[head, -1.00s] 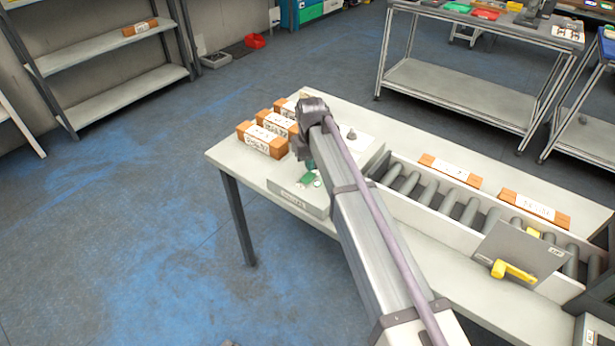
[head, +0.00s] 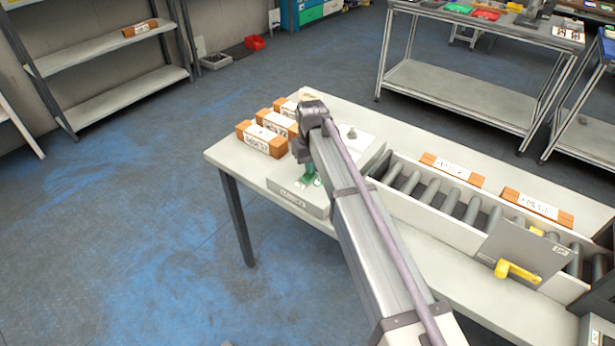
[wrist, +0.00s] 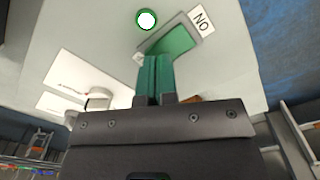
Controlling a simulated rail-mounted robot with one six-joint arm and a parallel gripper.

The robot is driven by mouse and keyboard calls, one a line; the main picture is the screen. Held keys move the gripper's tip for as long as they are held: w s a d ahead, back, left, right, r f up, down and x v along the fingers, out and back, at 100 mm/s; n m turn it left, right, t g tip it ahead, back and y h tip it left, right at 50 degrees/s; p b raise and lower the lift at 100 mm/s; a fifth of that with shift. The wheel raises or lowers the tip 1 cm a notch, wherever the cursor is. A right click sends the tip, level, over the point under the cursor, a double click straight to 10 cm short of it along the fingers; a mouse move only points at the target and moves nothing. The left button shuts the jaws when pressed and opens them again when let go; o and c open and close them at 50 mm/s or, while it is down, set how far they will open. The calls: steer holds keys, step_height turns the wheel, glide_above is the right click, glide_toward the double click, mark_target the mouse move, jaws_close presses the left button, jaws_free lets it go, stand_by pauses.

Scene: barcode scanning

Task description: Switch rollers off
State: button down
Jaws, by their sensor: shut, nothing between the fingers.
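A pale control box (head: 296,199) sits on the table's left part. In the wrist view its panel carries a green rocker switch (wrist: 180,40) with a label (wrist: 201,20) reading "NO" beside it, and a round lamp (wrist: 147,20) with a green rim and bright white centre. My gripper (wrist: 155,58) has its green fingers shut together, with nothing between them. Their tips are at the switch's lower left edge; I cannot tell whether they touch it. In the head view my gripper (head: 309,173) points down over the box. The grey rollers (head: 449,201) lie to the right.
Several labelled orange-brown boxes (head: 262,140) stand behind the control box. A grey plate (head: 525,250) with a yellow handle (head: 517,271) stands at the rollers' right.

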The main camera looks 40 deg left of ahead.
steer(key=shift+f+b, duration=0.4)
steer(key=shift+f, duration=0.1)
step_height(320, 180, up, 7)
steer(key=p, duration=0.7)
steer(key=shift+r, duration=0.1)
